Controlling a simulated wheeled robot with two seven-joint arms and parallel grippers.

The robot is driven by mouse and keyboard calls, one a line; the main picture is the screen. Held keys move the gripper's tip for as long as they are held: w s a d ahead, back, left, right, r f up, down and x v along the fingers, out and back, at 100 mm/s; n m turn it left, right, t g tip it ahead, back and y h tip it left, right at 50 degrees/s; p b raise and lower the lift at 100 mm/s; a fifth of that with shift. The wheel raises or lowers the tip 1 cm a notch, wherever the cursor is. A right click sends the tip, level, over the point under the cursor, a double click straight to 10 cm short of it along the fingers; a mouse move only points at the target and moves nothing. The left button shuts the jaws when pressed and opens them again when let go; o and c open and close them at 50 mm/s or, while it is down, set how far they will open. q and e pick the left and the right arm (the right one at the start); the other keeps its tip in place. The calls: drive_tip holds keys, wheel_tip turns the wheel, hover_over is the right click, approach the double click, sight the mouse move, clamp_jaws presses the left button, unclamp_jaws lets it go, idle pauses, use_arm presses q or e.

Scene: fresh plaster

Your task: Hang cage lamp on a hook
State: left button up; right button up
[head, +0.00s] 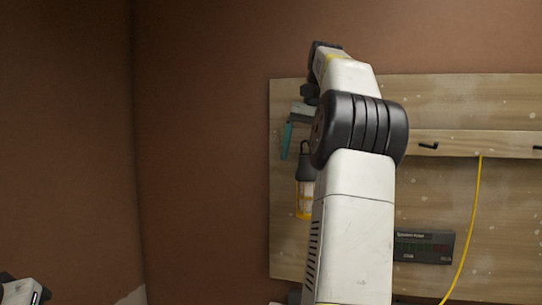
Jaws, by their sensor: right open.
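The cage lamp (304,198) shows at the left part of the wooden board, with a dark top, a loop above it and a yellow and white body. It looks upright; my right arm hides its right side, and I cannot tell what bears it. A dark hook (428,146) sticks out of the board's rail right of my arm; another hook (537,148) is at the right edge. My right gripper (310,94) is open, above the lamp and apart from it, its fingers mostly hidden by my arm. At the bottom left only a bit of my left arm shows, not its gripper.
A teal-handled tool (288,138) hangs left of my right gripper, close above the lamp. A yellow cable (474,220) hangs from the rail (460,142). A dark labelled panel (425,247) is low on the board (500,100). The brown wall (200,150) at left is bare.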

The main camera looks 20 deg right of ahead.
drive_tip(key=s+a+r, duration=0.2)
drive_tip(key=s+a, duration=0.8)
drive_tip(key=s, duration=0.3)
drive_tip(key=s+a+f+n+t, duration=0.1)
drive_tip(key=a+f+n+t, duration=0.1)
drive_tip(key=a+f+n, duration=0.2)
drive_tip(key=s+a+f+n+t, duration=0.1)
drive_tip(key=a+f+n, duration=0.3)
drive_tip(key=a+f, duration=0.7)
wheel_tip(320, 180, down, 10)
drive_tip(key=shift+s+r+n+t+y, duration=0.15)
drive_tip(key=shift+s+n+t+y, duration=0.2)
drive_tip(key=shift+t, duration=0.25)
drive_tip(key=shift+c, duration=0.3)
